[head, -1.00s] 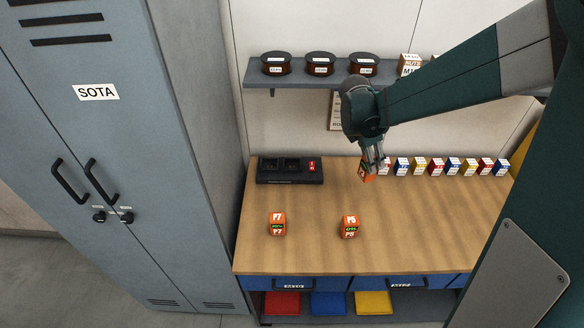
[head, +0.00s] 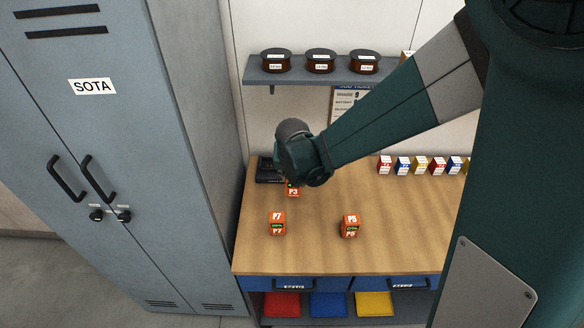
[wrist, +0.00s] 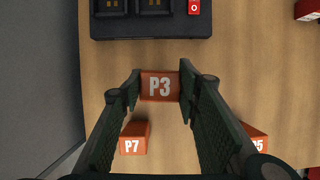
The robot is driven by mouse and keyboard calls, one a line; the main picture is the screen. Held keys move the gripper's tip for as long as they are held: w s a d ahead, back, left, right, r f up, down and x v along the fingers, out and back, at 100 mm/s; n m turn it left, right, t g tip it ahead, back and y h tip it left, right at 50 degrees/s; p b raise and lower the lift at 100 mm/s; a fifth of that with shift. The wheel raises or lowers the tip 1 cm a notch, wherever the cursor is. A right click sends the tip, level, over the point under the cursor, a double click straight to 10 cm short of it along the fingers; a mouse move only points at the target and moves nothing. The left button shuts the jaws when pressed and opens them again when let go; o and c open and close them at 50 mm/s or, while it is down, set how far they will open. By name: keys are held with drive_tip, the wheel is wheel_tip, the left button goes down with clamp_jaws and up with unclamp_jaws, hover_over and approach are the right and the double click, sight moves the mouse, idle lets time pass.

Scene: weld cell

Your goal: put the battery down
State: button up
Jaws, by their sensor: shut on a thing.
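My gripper (wrist: 159,92) is shut on an orange battery marked P3 (wrist: 160,86), with one finger on each side of it. In the head view the P3 battery (head: 293,190) shows just below my wrist, which hides the fingers. It is over the wooden bench, in front of the black charger (head: 268,170). Whether it touches the bench I cannot tell. In the wrist view the charger (wrist: 150,25) lies beyond the battery, with two dark bays and a red switch; the bays in view look empty.
Orange batteries P7 (head: 277,223) and P5 (head: 350,226) stand nearer the bench's front edge. Several small coloured boxes (head: 421,166) line the back right. A shelf (head: 310,76) with dark spools is above. A grey locker (head: 110,150) stands at the left. The bench's right-centre (head: 410,215) is clear.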

drive_tip(key=shift+s+a+f, duration=0.1)
drive_tip(key=shift+a, duration=0.35)
drive_tip(key=w+p, duration=0.1)
drive_tip(key=w, duration=1.6)
drive_tip(key=shift+p, duration=0.3)
drive_tip(key=shift+w, duration=0.15)
drive_tip(key=shift+s+x, duration=0.15)
drive_tip(key=shift+x, duration=0.75)
drive_tip(key=shift+s+x, duration=0.15)
drive_tip(key=shift+x, duration=0.7)
drive_tip(key=shift+f, duration=0.35)
